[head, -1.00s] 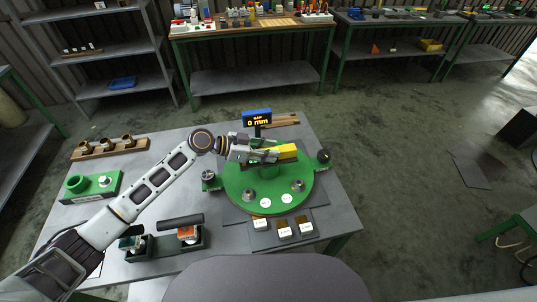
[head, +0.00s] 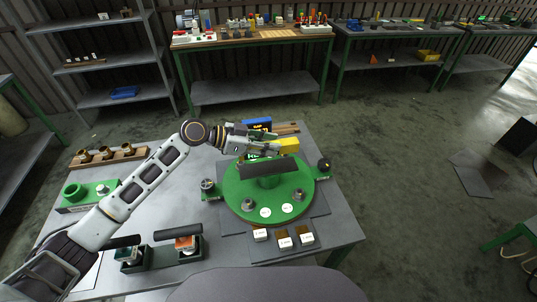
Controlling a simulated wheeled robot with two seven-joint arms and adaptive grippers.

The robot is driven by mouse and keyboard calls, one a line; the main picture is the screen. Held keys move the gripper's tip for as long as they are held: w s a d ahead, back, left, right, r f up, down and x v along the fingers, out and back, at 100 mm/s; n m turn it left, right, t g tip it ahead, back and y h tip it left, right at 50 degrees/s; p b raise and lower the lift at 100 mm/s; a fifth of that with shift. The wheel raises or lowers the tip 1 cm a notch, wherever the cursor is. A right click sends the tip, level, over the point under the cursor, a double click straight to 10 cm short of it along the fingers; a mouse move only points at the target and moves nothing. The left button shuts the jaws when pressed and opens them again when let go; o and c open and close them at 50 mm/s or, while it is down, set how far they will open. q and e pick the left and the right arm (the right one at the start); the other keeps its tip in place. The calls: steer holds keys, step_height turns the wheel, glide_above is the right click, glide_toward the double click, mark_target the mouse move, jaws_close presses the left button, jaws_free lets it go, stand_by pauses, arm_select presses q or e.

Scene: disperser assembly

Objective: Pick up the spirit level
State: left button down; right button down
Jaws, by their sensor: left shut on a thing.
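The spirit level (head: 287,146) appears as a yellow block above the far side of the green round plate (head: 240,200). My left gripper (head: 268,148) is shut on its left end, and the fingers partly hide it. The level looks raised a little off the plate, though its exact height is hard to tell. My right gripper is not in view.
A dark bar (head: 268,167) shows in front of the level, over the plate. A blue display (head: 258,123) stands behind, partly covered by my gripper. Labelled blocks (head: 284,242) lie at the front; dark trays (head: 190,256) and a wooden rack (head: 110,158) are to the left.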

arm_select(q)
steer(key=shift+r, duration=1.65)
